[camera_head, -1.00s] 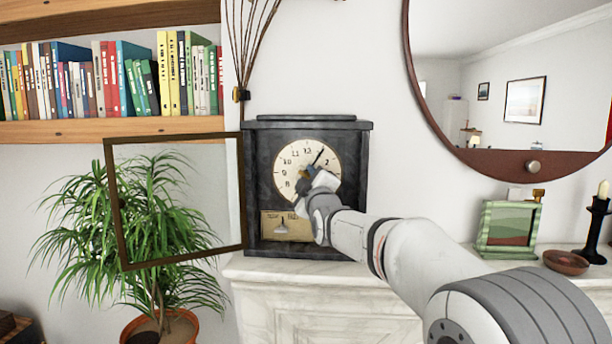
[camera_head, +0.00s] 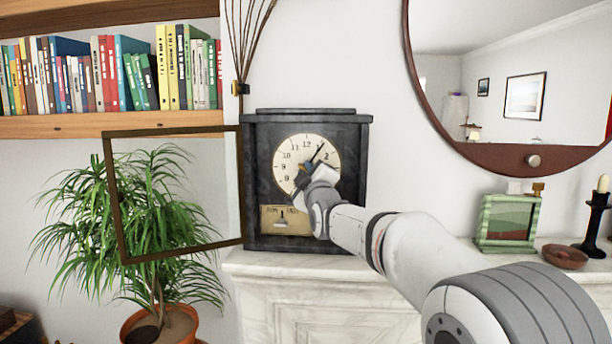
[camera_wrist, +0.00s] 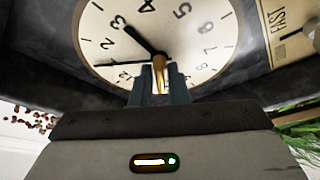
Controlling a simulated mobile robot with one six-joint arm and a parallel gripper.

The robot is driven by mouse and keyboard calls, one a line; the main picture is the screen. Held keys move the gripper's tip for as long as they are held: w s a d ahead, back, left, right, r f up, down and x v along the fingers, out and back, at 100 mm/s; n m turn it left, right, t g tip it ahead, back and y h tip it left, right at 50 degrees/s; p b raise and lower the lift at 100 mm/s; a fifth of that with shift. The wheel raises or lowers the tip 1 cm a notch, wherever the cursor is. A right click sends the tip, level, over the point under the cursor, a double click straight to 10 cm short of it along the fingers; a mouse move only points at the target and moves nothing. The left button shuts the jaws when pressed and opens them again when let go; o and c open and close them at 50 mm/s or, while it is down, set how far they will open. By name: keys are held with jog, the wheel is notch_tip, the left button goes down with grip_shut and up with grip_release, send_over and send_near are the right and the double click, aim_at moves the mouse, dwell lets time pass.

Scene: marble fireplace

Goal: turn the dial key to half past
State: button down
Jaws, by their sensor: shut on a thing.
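The black mantel clock (camera_head: 258,140) stands upright on the mantel. Its cream dial (camera_head: 290,152) is partly hidden by my gripper (camera_head: 304,178). In the wrist view, the dial (camera_wrist: 215,25) appears turned, and the brass key (camera_wrist: 159,72) sits at its centre. My gripper (camera_wrist: 161,84) is shut on this key, one dark finger on each side. The thick short hand (camera_wrist: 140,36) points between 3 and 4. The long thin hand (camera_wrist: 118,63) points near 1, which the head view also shows.
The clock's glazed door (camera_head: 112,195) stands swung open to the left, before a plant (camera_head: 75,215). A lettered panel with a small lever (camera_head: 271,224) is below the dial. The marble mantel (camera_head: 400,272) carries a green frame (camera_head: 484,218), bowl (camera_head: 566,256) and candlestick (camera_head: 596,225) at right.

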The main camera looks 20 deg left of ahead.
jog(key=shift+s+a+r+n+t+h+p, duration=0.15)
jog(key=shift+n+h+p, duration=0.45)
jog(key=shift+n+h, duration=3.5)
jog(key=shift+w+a+f+n+t+h+p, duration=0.1)
jog(key=shift+a+n+h+p, duration=0.35)
jog(key=shift+n, duration=7.1)
jog(key=shift+s+a+r+n+t+h+p, duration=0.1)
jog(key=shift+n+h+p, duration=0.7)
jog(key=shift+n+h, duration=3.3)
jog(key=shift+n+y, duration=1.45)
jog(key=shift+y, duration=0.3)
jog(key=c, duration=1.5)
grip_release()
jog(key=shift+c, duration=0.2)
jog(key=shift+s, duration=0.15)
